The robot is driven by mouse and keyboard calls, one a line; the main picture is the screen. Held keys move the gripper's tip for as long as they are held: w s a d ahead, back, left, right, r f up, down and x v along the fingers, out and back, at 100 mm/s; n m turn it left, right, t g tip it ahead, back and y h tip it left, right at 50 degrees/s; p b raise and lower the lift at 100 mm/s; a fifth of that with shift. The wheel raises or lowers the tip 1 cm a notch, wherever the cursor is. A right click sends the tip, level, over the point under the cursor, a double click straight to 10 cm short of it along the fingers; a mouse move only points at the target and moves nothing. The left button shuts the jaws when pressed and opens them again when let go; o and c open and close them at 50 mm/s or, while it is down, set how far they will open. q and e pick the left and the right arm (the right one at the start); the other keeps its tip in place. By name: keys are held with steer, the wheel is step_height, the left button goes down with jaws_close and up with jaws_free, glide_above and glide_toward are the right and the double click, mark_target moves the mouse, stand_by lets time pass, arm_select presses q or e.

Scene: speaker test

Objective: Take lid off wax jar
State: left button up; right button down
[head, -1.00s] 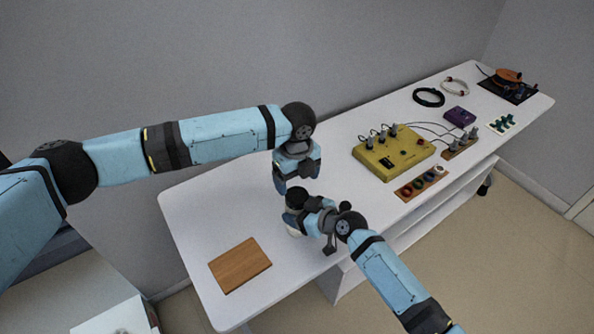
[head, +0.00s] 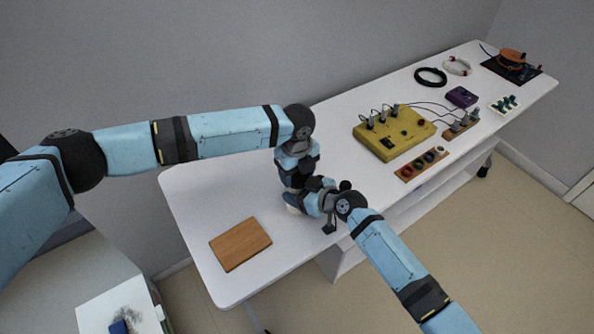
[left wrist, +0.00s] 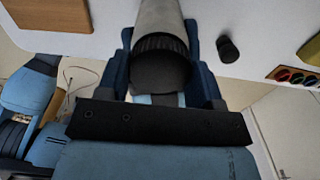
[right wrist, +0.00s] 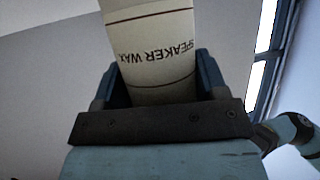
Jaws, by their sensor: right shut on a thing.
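The wax jar (right wrist: 155,45) is a pale cylinder lettered SPEAKER WAX, between the fingers of my right gripper (right wrist: 158,80) in the right wrist view. In the head view only a small pale part of the jar (head: 292,210) shows below my right gripper (head: 300,202); I cannot tell whether its base touches the table. In the left wrist view the black ribbed lid (left wrist: 161,65) is on the jar, between the fingers of my left gripper (left wrist: 160,50). In the head view my left gripper (head: 296,180) points down over the jar. Whether its fingers press the lid is unclear.
A wooden board (head: 240,244) lies front left on the white table (head: 200,205). A small black object (left wrist: 228,48) stands near the jar. To the right are a yellow box (head: 395,135) with cables, a ring holder (head: 420,164), a purple box (head: 461,97) and cable coils (head: 430,77).

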arm_select(q)
steer(key=n, duration=0.2)
steer(key=shift+n, duration=0.4)
steer(key=n, duration=0.4)
steer(key=o, duration=1)
steer(key=shift+r, duration=0.15)
steer(key=shift+r, duration=2.15)
arm_select(e)
steer(key=shift+c, duration=0.4)
jaws_free()
